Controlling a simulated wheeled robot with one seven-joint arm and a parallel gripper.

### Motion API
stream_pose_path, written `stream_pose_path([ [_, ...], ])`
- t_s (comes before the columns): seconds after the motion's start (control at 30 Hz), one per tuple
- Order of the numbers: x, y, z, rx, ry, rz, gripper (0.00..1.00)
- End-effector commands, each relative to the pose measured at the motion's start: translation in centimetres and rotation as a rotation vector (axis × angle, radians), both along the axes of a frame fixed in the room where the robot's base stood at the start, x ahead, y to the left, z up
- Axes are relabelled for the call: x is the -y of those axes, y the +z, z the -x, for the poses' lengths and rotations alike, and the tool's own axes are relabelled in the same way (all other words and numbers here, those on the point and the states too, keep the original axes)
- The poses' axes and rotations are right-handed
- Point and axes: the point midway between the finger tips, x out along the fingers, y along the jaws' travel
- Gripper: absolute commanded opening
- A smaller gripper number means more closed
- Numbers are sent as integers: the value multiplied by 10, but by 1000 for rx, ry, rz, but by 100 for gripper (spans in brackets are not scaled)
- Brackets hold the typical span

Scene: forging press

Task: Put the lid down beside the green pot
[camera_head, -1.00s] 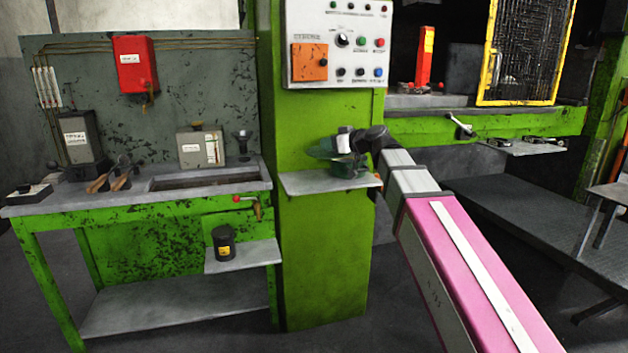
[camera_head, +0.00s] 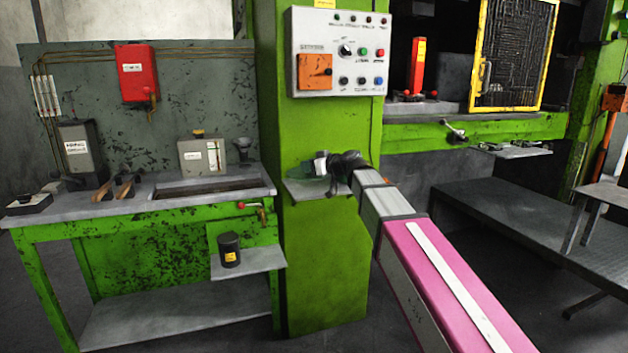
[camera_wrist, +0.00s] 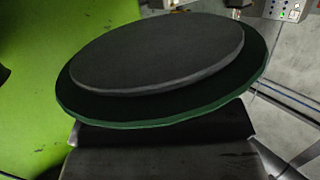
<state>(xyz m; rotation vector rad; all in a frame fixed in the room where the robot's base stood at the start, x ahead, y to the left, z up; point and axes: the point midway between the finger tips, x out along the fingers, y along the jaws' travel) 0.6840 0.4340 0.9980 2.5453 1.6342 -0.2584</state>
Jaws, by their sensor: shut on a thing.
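My gripper (camera_head: 330,168) is shut on the lid and holds it at the small shelf on the green press column. The lid (camera_wrist: 160,60) fills the middle of the wrist view as a dark round plate with a thin green edge and a smaller grey disc on its face. In the head view, a dark green shape (camera_head: 308,170) shows beside my gripper, just above the shelf; I cannot tell whether it is the lid or the pot. The green pot is not clearly visible, and my gripper and wrist cover part of that spot.
The small grey shelf (camera_head: 305,190) juts from the column below a control panel (camera_head: 338,50). A green workbench (camera_head: 110,208) with several tools stands left. A black canister (camera_head: 229,250) sits on a lower shelf. A dark platform (camera_head: 510,215) lies right.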

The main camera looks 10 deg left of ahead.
Motion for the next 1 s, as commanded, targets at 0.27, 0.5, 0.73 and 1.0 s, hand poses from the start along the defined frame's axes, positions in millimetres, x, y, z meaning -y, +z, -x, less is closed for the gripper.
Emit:
stream_pose_path([
  [0.27,7,-17,-27,0,0,-1,3],
  [0.5,8,-37,-27,-2,1,0,3],
  [0.73,8,-58,-27,0,0,0,3],
  [1.0,7,-58,-27,0,0,-1,3],
])
